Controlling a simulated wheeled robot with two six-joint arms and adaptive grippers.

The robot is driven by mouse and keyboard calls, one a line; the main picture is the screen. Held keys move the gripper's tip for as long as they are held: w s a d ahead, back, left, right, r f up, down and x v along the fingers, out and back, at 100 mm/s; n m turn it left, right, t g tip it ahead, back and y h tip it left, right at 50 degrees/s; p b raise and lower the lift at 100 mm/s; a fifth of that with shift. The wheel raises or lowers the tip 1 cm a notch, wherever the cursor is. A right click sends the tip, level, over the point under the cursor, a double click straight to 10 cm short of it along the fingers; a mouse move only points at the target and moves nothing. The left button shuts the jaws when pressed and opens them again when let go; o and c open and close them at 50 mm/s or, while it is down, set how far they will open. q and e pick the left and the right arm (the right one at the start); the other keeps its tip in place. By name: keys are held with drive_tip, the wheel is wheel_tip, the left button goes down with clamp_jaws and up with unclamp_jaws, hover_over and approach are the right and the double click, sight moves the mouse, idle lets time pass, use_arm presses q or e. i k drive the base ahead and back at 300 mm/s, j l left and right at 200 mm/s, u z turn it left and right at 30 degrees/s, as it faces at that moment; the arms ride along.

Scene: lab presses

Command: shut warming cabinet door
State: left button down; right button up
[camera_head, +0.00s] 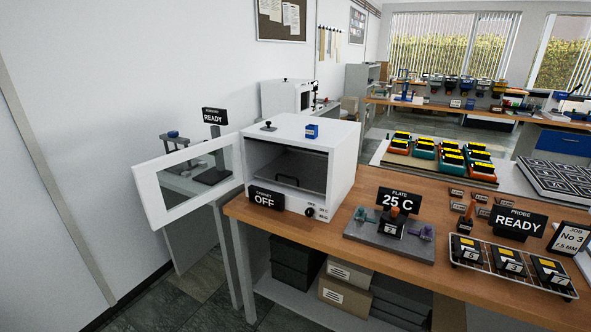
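The warming cabinet (336,163) is a white box on the left end of the wooden bench. Its front is open and shows a dark interior with a shelf (285,180). Its white-framed door with a glass pane (150,198) stands swung wide open to the left, past the bench end. A small black sign on the cabinet front (266,198) reads OFF, beside a dark knob (310,212). A small blue block (312,131) and a black knob-like piece (268,127) sit on its top. Neither of my grippers is in view.
To the right on the bench (337,235) stand a grey plate station (385,243) marked 25 C, a probe sign (518,223) and a wire rack (505,262). A white wall is behind the door. Floor is visible below it.

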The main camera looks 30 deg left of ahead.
sight(147, 181)
drive_tip(key=j+z, duration=0.55)
drive_tip(key=z, duration=0.15)
drive_tip(key=j+z, duration=0.3)
drive_tip(key=k+j, duration=0.1)
drive_tip(key=j, duration=0.55)
drive_tip(key=k+j, duration=0.1)
drive_tip(key=j, duration=1.2)
drive_tip(key=k+j, duration=0.15)
drive_tip(key=j, duration=0.5)
drive_tip(key=k+j, duration=0.1)
drive_tip(key=j, duration=0.55)
drive_tip(key=k+j, duration=0.1)
drive_tip(key=j, duration=0.55)
